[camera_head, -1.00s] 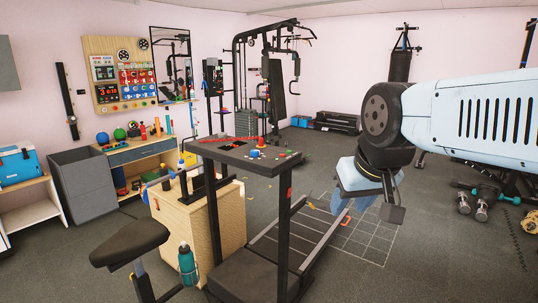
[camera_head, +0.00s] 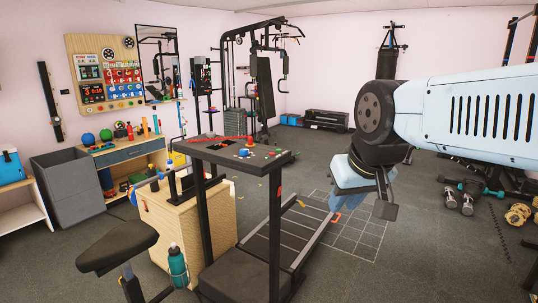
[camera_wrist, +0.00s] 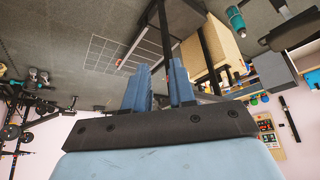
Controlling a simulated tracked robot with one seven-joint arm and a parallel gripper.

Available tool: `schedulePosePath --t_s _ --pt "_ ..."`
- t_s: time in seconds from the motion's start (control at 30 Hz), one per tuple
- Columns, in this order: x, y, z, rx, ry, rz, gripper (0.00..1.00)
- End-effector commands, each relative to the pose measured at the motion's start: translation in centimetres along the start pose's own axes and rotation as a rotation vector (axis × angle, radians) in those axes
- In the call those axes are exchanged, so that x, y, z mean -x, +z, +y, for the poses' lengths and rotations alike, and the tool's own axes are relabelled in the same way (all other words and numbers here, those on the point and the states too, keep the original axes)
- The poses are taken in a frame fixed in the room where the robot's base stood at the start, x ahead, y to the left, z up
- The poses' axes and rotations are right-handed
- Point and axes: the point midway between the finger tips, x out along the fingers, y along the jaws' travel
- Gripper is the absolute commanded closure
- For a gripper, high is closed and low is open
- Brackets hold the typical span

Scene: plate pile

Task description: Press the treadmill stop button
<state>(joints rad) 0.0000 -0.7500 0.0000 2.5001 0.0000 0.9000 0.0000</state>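The treadmill (camera_head: 262,236) stands left of the middle in the head view. Its dark console (camera_head: 214,149) tops two posts and carries a blue knob (camera_head: 244,153), a red part and several small coloured buttons at its right end. I cannot tell which is the stop button. My gripper (camera_head: 369,200) hangs from the arm to the right of the console, clearly apart from it and pointing down. In the wrist view my gripper (camera_wrist: 160,74) shows two blue fingers with a gap between them and nothing held. The treadmill's belt and a post lie beyond the fingers there.
A wooden cabinet (camera_head: 180,226) and a black stool seat (camera_head: 118,246) stand beside the treadmill's left. A teal bottle (camera_head: 177,267) stands by the cabinet. Dumbbells (camera_head: 468,196) lie at the right. The floor between treadmill and dumbbells is mostly open.

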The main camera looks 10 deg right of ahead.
Motion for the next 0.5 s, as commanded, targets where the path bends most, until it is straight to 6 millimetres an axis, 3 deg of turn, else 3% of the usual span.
schedulePosePath --t_s 0.23,0.5 --pt "0.00 0.00 0.00 0.000 0.000 0.000 1.00" --pt "0.00 0.00 0.00 0.000 0.000 0.000 1.00"
